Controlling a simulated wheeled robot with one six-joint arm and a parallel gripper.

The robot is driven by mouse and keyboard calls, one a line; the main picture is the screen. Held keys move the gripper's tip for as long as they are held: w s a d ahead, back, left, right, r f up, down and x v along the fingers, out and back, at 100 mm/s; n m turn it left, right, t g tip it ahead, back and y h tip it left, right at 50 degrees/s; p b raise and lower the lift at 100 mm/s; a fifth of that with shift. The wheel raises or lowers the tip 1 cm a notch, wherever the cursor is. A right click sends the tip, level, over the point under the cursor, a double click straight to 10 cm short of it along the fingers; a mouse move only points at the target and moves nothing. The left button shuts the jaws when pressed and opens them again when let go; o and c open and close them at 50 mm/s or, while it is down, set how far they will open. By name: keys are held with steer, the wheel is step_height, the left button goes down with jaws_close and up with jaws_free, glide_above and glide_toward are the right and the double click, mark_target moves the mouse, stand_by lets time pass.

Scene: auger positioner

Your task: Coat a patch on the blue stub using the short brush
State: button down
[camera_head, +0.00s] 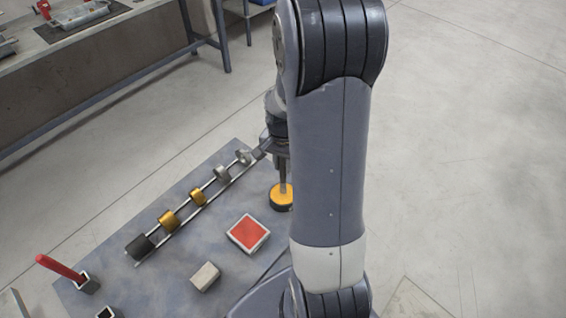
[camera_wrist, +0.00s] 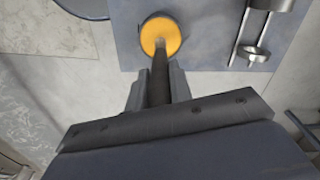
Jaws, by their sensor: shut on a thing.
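My gripper (camera_wrist: 157,84) is shut on a dark, upright rod, the short brush (camera_wrist: 160,70). In the head view the brush (camera_head: 283,172) points down from my gripper (camera_head: 280,150), partly beside my arm. Its pale tip is at the round yellow-topped pot (camera_head: 283,195), which also shows in the wrist view (camera_wrist: 168,30). I cannot tell whether the tip touches the yellow surface. A rail holds a black cylinder (camera_head: 140,247), two yellow ones (camera_head: 168,220) and grey ones (camera_head: 222,173). I cannot make out a blue stub.
A red-topped tray (camera_head: 248,234) and a pale block (camera_head: 206,277) lie on the grey board (camera_head: 110,235). A red-handled tool (camera_head: 62,268) stands in a dark holder at the left, near another dark holder (camera_head: 106,313). A workbench (camera_head: 90,75) stands at the back left.

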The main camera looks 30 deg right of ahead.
steer(key=shift+f+b, duration=0.5)
steer(key=shift+f, duration=0.1)
stand_by(1.3)
steer(key=shift+r, duration=0.1)
steer(key=shift+r+p, duration=2.7)
steer(key=shift+r, duration=0.75)
